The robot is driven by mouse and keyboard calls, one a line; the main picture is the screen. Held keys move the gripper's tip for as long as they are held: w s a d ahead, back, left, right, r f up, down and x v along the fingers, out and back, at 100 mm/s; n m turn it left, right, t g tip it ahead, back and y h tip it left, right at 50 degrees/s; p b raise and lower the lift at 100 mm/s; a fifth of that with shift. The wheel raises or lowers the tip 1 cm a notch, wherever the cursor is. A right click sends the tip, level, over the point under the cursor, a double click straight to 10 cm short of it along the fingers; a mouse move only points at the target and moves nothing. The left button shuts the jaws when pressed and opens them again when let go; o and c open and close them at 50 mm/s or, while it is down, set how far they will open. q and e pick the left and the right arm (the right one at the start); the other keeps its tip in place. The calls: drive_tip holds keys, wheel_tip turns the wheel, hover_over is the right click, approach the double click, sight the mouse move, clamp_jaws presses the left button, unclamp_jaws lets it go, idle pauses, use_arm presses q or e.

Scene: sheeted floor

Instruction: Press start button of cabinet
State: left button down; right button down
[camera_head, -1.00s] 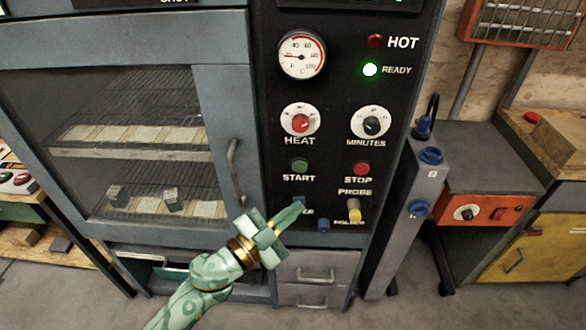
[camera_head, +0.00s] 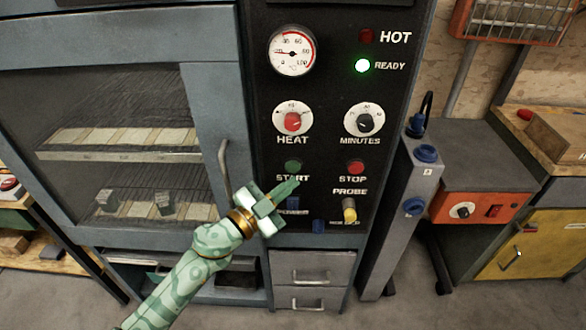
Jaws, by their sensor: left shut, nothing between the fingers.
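The cabinet (camera_head: 232,80) fills the left and middle of the view, with a black control panel on its right side. The green start button (camera_head: 293,167) sits above the START label, under the red HEAT knob (camera_head: 292,122). The red stop button (camera_head: 355,167) is to its right. My left gripper (camera_head: 287,188) is shut and empty, its fingertips just below the start button and overlapping the START label. I cannot tell whether the tips touch the panel. My right gripper is not in view.
The cabinet's door handle (camera_head: 224,168) is left of the gripper. A grey post with blue sockets (camera_head: 414,205) stands to the right. The green READY lamp (camera_head: 362,66) is lit.

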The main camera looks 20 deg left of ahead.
sight(300, 167)
use_arm(q)
drive_tip(key=shift+w+a, duration=0.2)
drive_tip(key=shift+w, duration=0.6)
drive_tip(key=shift+w+r, duration=0.1)
idle(1.4)
drive_tip(key=shift+w+a, duration=0.15)
drive_tip(key=shift+w, duration=0.15)
drive_tip(key=shift+w+a, duration=0.1)
drive_tip(key=shift+w, duration=0.25)
idle(0.6)
idle(0.4)
drive_tip(key=shift+s+d+p, duration=0.25)
drive_tip(key=shift+s+p, duration=0.2)
drive_tip(key=shift+s, duration=0.3)
drive_tip(key=shift+s, duration=0.1)
